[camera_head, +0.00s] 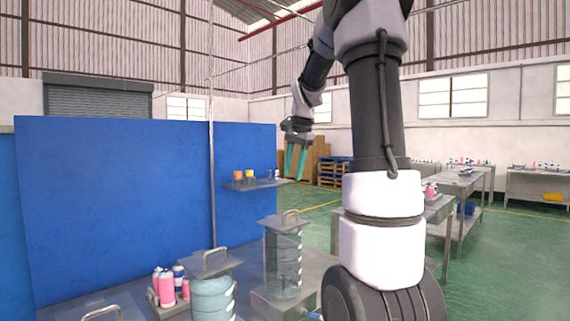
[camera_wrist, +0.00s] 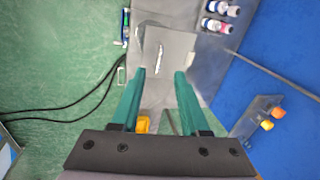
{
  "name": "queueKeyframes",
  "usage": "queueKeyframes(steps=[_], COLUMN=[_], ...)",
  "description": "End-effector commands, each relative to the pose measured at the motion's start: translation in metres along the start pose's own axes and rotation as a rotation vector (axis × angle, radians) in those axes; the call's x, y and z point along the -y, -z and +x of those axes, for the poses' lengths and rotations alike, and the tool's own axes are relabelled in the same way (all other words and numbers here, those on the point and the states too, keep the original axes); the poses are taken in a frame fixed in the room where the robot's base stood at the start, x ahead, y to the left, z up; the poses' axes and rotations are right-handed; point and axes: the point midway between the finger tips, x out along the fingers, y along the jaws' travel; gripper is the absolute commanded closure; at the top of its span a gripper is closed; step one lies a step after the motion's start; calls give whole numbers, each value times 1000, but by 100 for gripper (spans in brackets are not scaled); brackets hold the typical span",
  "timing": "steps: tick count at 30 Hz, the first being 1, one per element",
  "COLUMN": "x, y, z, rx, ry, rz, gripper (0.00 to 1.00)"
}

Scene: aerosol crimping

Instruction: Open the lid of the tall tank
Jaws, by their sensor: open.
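A tall transparent tank (camera_head: 284,262) with dark contents stands on the metal table, at the centre of the head view. Its flat grey lid (camera_head: 283,223) lies on top and carries a raised handle (camera_head: 291,212). A second tank (camera_head: 212,298) with pale teal contents stands to its left and nearer, also lidded with a handle. My gripper (camera_head: 296,176) is open and empty, its teal fingers pointing down, above the tall tank and apart from it. In the wrist view a grey lid with a light handle (camera_wrist: 159,58) lies below and beyond my open fingertips (camera_wrist: 160,74).
A blue panel (camera_head: 120,210) stands behind the table. A small shelf (camera_head: 257,184) with orange and yellow items juts from it near my gripper. Pink cans (camera_head: 166,289) stand in a holder left of the tanks. Another handle (camera_head: 101,313) shows at the bottom left.

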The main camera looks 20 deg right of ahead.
Motion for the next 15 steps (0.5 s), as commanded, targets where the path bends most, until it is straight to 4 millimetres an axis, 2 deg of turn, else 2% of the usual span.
queueKeyframes(steps=[9, 15], x=[-19, -29], y=[-55, -79], z=[-27, -36], rx=[-25, -40], ry=[83, 117], rz=[-163, -239], gripper=[55, 55])
